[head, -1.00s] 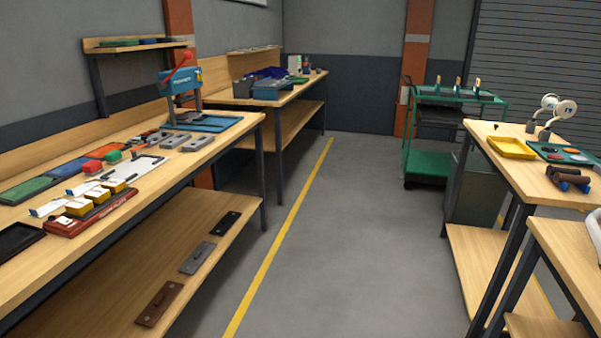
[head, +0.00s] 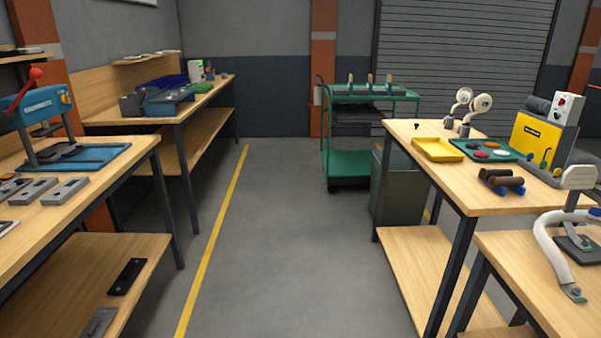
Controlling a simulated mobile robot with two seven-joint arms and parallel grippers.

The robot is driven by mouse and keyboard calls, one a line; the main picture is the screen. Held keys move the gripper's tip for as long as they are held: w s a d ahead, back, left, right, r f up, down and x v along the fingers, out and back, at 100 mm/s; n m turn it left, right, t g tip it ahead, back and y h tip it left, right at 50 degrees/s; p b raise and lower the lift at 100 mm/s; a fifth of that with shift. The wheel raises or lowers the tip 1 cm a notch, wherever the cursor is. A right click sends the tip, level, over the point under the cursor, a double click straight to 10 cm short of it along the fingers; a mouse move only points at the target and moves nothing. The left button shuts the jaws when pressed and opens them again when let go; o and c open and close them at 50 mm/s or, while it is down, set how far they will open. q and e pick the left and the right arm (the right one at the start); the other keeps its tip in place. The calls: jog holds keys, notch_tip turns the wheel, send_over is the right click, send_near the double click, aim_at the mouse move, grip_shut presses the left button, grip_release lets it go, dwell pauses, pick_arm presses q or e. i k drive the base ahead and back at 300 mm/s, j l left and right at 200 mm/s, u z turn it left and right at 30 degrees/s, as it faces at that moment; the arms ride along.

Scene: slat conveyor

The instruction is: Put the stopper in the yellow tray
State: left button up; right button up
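The yellow tray (head: 438,149) lies on the right-hand wooden table, near its left edge, and looks empty. A small dark upright piece (head: 416,126) stands on the same table just behind the tray, apart from it. It may be the stopper, but it is too small to be sure. Neither of my grippers is in view.
The right table (head: 455,187) also holds a green tray (head: 487,150) with discs, dark rollers (head: 500,182) and a yellow machine (head: 540,140). A grey bin (head: 399,187) and green cart (head: 354,165) stand beyond. The aisle floor (head: 285,240) is clear.

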aim_at(427, 149)
jog(key=i+z, duration=0.15)
jog(key=i, duration=1.9)
jog(key=i+z, duration=0.25)
jog(key=i, duration=0.2)
jog(key=i+j+z, duration=0.3)
jog(key=i+l+z, duration=0.15)
jog(key=i+z, duration=0.5)
jog(key=z, duration=0.3)
